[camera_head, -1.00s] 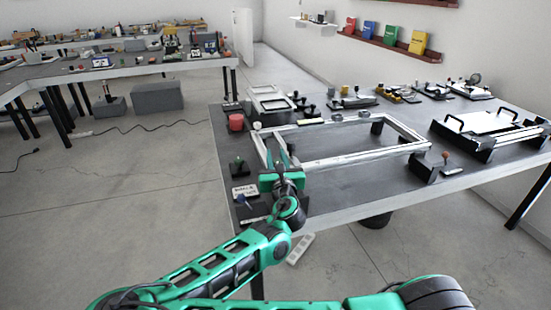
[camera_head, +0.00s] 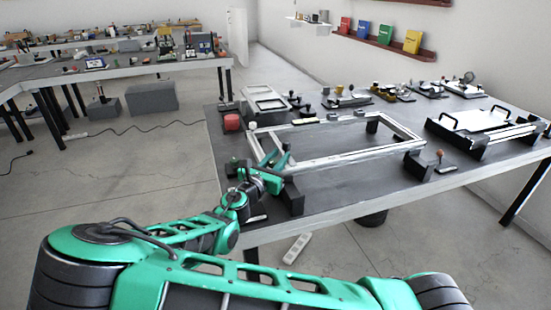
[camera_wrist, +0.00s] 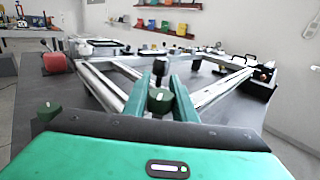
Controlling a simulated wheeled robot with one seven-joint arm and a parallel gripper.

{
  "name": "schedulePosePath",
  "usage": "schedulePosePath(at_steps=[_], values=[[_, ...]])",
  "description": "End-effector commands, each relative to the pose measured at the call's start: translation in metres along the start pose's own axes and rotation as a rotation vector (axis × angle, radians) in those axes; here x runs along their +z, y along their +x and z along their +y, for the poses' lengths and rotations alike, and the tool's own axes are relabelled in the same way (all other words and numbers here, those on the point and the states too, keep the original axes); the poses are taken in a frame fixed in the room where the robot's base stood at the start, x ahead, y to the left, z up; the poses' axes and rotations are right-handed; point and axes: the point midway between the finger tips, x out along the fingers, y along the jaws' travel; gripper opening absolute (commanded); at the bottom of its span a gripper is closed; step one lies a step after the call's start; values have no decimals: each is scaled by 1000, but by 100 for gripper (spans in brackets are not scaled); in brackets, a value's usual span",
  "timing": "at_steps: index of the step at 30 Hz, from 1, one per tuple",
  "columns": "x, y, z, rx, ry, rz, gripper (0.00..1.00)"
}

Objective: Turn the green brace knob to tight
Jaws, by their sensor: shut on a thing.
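A green knob (camera_wrist: 160,100) with a pale mark on top shows in the wrist view between the two green fingers of my gripper (camera_wrist: 162,92). The fingers are shut on its sides. In the head view my gripper (camera_head: 284,162) is at the near left corner of the silver chassis frame (camera_head: 330,167), and the held knob cannot be made out there. A second green knob (camera_wrist: 47,107) on a dark block shows at left in the wrist view, apart from the fingers. The knob's tight mark cannot be read.
A black-handled post (camera_wrist: 158,69) stands just beyond the fingers. A red block (camera_head: 231,122) lies at the table's left edge. An orange-topped knob (camera_head: 439,154) and a tray with black handles (camera_head: 488,122) are at right. The dark table inside the frame is clear.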

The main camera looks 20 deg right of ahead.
Motion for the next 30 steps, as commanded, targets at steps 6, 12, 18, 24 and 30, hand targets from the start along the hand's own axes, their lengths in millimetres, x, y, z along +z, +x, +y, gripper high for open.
schedulePosePath(at_steps=[6, 12, 18, 24, 30], values=[[-2, -1, -4, -202, 3, 5, 2], [-2, -2, -10, -391, 2, 3, 2], [-2, -5, -18, -582, 2, 2, 2], [-2, -9, -23, -771, -1, -1, 2], [-2, -14, -28, -961, -2, -5, 2]])
